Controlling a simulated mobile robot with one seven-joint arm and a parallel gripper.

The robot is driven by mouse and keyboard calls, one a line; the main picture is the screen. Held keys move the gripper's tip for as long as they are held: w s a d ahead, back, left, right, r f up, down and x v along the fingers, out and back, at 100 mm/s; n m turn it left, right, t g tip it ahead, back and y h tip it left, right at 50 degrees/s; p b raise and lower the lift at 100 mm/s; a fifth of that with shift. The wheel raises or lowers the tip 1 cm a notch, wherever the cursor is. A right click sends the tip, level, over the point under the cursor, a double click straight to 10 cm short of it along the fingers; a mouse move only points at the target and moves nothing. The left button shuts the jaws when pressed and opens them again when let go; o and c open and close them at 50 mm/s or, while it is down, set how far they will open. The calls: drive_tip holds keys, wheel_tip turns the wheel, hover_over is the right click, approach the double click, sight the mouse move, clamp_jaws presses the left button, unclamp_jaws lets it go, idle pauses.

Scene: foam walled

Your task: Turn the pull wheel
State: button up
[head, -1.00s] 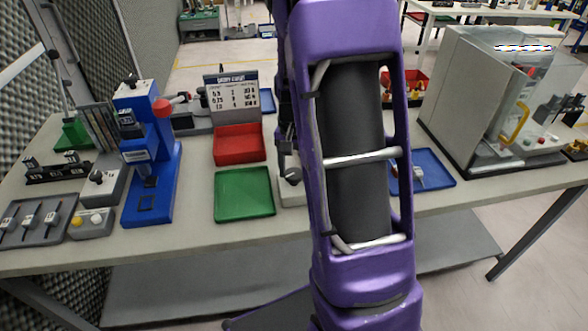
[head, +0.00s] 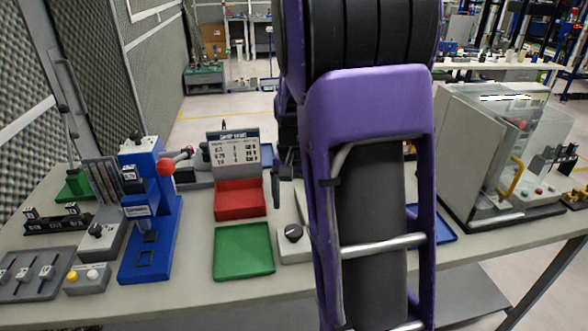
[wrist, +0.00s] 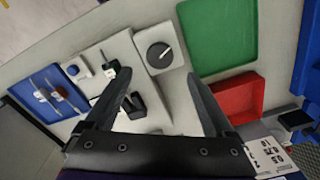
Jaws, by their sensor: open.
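A dark round wheel with a white mark (head: 293,232) sits on a light grey box, just right of the green tray and partly beside my arm. In the wrist view the wheel (wrist: 159,55) shows whole, with its mark slanting to the upper right. My gripper (wrist: 158,78) is open and empty. Its two dark fingers lie either side of the wheel in that picture, with the wheel beyond their tips and apart from them. A black clamp-like part (wrist: 150,103) shows between the fingers. In the head view my arm hides most of the gripper.
A green tray (head: 244,251) and red bin (head: 240,200) with a chart stand left of the wheel. A blue press with a red knob (head: 150,215) is further left. A blue tray (wrist: 50,95) holds small parts. A clear-fronted enclosure (head: 510,150) stands right.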

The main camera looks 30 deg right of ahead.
wheel_tip(320, 180, up, 9)
drive_tip(key=shift+r, duration=0.2)
idle(0.5)
